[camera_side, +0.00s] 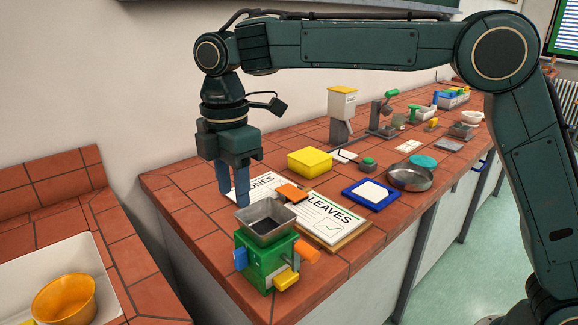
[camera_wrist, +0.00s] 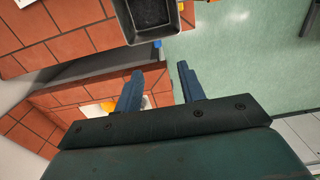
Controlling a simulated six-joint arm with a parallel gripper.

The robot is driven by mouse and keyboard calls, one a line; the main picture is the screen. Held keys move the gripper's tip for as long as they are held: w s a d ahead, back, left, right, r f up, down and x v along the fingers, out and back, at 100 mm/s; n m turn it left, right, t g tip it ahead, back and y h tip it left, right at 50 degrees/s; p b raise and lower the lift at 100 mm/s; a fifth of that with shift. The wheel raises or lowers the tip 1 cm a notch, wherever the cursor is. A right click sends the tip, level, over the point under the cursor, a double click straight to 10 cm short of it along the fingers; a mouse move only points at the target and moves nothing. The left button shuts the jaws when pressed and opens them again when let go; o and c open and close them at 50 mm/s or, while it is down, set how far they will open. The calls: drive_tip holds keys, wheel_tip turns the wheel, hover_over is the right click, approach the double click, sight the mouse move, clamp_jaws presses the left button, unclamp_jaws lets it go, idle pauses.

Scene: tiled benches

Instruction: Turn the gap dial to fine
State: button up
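A small green mill (camera_side: 265,262) stands near the bench corner, with a grey hopper (camera_side: 266,218) on top. It has a blue part (camera_side: 240,259) on its left face, an orange cylinder (camera_side: 307,251) on its right and a yellow piece (camera_side: 286,279) low in front. I cannot tell which part is the gap dial, and no fine marking is readable. My gripper (camera_side: 233,198) points down, open and empty, above and behind the hopper. In the wrist view the open fingers (camera_wrist: 160,69) are apart from the hopper (camera_wrist: 150,18), with a bit of blue (camera_wrist: 158,44) at its edge.
Two printed sheets, one headed LEAVES (camera_side: 327,217), lie behind the mill with an orange block (camera_side: 291,193). A yellow box (camera_side: 310,162), a blue-framed tray (camera_side: 371,194) and a pan (camera_side: 409,177) stand farther along. A basin with an orange bowl (camera_side: 64,299) is at left.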

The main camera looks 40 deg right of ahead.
sight(239, 250)
drive_tip(key=shift+r, duration=0.1)
drive_tip(key=shift+c, duration=0.4)
drive_tip(key=shift+w, duration=0.25)
wheel_tip(239, 250, down, 14)
drive_tip(key=shift+r, duration=0.1)
idle(0.6)
clamp_jaws()
